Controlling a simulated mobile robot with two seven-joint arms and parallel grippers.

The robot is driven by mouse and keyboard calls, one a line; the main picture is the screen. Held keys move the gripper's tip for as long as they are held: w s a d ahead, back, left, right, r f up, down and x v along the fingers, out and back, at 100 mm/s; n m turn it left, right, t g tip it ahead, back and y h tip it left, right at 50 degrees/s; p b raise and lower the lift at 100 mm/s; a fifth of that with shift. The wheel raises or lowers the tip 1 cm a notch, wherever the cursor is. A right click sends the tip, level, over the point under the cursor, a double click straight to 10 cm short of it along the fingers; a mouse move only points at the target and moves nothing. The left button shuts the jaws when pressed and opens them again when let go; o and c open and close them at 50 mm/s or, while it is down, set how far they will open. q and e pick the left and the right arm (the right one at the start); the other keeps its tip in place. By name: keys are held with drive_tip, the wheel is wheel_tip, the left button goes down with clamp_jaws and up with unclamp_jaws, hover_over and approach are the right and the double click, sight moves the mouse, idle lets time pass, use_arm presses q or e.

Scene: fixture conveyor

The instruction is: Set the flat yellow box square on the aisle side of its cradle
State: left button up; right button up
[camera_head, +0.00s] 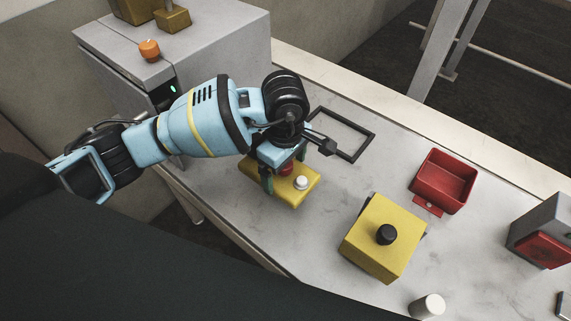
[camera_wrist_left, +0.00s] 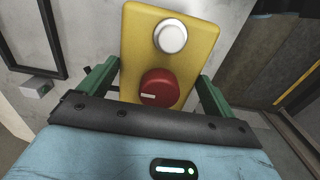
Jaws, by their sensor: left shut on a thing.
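The flat yellow box (camera_head: 283,195) has a red knob and a white button on its top. My left gripper (camera_head: 284,177) is shut on its two long sides, with the knob end under the gripper. The left wrist view shows the box (camera_wrist_left: 140,40) between the green fingers (camera_wrist_left: 157,82). Its underside is hidden, so I cannot tell if it touches the bench. An empty black rectangular frame (camera_head: 364,146), apparently the cradle, lies on the bench behind the box, to its upper right. Part of this frame (camera_wrist_left: 52,40) shows in the left wrist view. My right gripper is not in view.
A taller yellow box (camera_head: 402,225) with a black knob stands right of the held box. A grey cabinet (camera_head: 215,55) stands behind my left arm. The bench (camera_head: 345,185) between these is clear.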

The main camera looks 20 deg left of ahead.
use_arm(q)
drive_tip(key=shift+f+b, duration=0.9)
drive_tip(key=shift+f, duration=1.1)
drive_tip(key=shift+w+f+b, duration=0.1)
drive_tip(key=shift+f+b, duration=0.65)
drive_tip(key=shift+f, duration=0.7)
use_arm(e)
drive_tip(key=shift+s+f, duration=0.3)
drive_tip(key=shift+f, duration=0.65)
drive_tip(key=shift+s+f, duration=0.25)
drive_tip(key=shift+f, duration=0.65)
use_arm(q)
drive_tip(key=shift+f+b, duration=0.3)
drive_tip(key=shift+f, duration=0.25)
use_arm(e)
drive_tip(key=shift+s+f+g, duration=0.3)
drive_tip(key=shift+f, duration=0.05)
use_arm(q)
drive_tip(key=o, duration=0.9)
wheel_tip(320, 180, up, 8)
drive_tip(key=shift+f, duration=0.1)
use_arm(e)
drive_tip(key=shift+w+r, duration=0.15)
